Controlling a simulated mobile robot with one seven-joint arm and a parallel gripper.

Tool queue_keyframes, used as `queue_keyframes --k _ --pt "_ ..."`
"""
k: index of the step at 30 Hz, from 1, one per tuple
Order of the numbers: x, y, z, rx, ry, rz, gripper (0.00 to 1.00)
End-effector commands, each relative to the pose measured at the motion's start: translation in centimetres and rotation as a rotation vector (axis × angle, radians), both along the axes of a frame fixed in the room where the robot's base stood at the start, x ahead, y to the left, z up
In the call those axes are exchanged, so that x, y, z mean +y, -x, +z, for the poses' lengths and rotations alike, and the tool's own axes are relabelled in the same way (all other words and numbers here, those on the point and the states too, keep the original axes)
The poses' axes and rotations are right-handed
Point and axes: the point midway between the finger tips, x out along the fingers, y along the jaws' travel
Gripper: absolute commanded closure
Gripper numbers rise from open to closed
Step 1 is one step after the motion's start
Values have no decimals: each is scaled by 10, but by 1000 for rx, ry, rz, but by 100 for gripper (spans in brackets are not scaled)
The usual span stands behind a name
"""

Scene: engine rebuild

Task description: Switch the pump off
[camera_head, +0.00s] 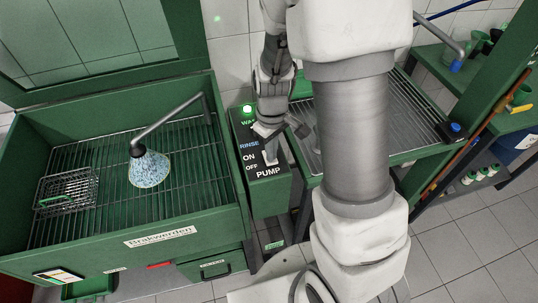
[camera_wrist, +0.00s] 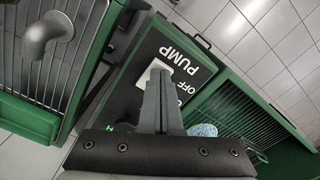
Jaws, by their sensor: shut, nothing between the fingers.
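The green control box (camera_head: 270,196) has a dark top lettered ON, OFF and PUMP, with RINSE further back. A pale pump switch (camera_head: 269,157) stands beside the ON lettering; its exact setting is hard to tell. My gripper (camera_wrist: 158,74) is shut and empty, its fingers pointing down at the panel (camera_wrist: 132,92). In the wrist view the fingers cover most of the pale switch plate (camera_wrist: 150,73); I cannot tell whether they touch the switch. A green lamp (camera_head: 247,108) is lit at the back of the box. A blue-white speckled cone (camera_head: 149,168) hangs below the washer's spout.
The green wash basin (camera_head: 225,222) with a wire rack and small basket (camera_head: 68,190) is left of the box. A second green basin with a grating (camera_head: 400,118) is at the right, partly behind my arm. Tiled floor (camera_head: 465,240) is open at the lower right.

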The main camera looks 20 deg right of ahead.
Motion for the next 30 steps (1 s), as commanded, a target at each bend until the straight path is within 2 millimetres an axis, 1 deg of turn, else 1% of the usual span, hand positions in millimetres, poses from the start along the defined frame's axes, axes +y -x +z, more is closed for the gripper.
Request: queue_keyframes --k 16,22,30 --pt "0 0 -9 0 0 0 100" --pt "0 0 -3 -1 0 0 100" --pt "0 0 20 -1 0 1 100"
